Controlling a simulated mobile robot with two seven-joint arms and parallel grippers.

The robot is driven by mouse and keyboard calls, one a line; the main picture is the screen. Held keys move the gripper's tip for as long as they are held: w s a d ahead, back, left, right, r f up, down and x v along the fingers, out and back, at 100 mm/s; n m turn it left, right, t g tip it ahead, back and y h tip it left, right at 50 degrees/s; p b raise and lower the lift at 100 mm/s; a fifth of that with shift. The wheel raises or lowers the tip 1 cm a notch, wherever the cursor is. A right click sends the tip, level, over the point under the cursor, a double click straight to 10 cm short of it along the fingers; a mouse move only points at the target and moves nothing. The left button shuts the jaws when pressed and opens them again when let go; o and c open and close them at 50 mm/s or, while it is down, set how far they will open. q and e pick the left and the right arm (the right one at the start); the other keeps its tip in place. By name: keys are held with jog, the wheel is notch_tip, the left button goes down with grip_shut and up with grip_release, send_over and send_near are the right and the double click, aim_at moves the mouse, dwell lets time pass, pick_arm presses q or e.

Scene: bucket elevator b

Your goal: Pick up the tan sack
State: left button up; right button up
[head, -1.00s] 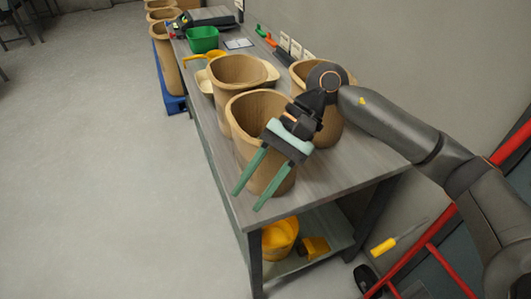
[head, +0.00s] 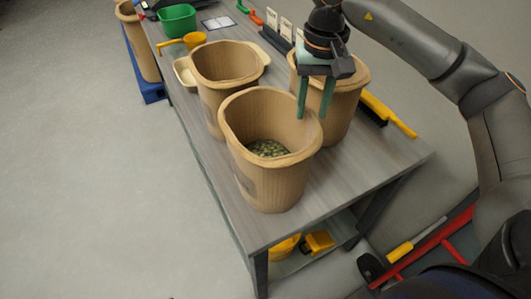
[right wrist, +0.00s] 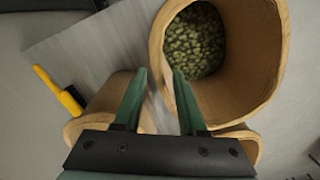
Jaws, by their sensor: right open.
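Several tan sacks with open, rolled tops are in view, and I cannot tell which one is meant. The nearest tan sack (head: 268,185) stands upright at the table's near end and holds green-brown pellets; it also shows in the right wrist view (right wrist: 250,45). A second tan sack (head: 212,107) stands behind it to the left, a third (head: 345,108) behind it to the right. My right gripper (head: 314,112) is open and empty, fingers pointing down near the nearest sack's far right rim. Its parted fingers also show in the right wrist view (right wrist: 160,75). My left gripper is not in view.
The grey table (head: 335,185) also bears a green bin (head: 178,20), a yellow scoop (head: 193,40) and a yellow-handled brush (head: 390,115). Yellow containers (head: 284,247) sit on the shelf below. Another tan sack (head: 143,55) stands on a blue base. The floor at left is clear.

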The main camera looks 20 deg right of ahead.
aim_at(305, 140)
jog(key=f, duration=0.6)
jog(key=f+p, duration=0.1)
jog(key=f, duration=0.2)
jog(key=shift+s+a+f, duration=0.25)
jog(key=shift+f, duration=0.1)
grip_shut()
jog(key=shift+r, duration=0.1)
dwell(0.8)
jog(key=shift+w+r, duration=0.1)
jog(key=shift+w, duration=0.05)
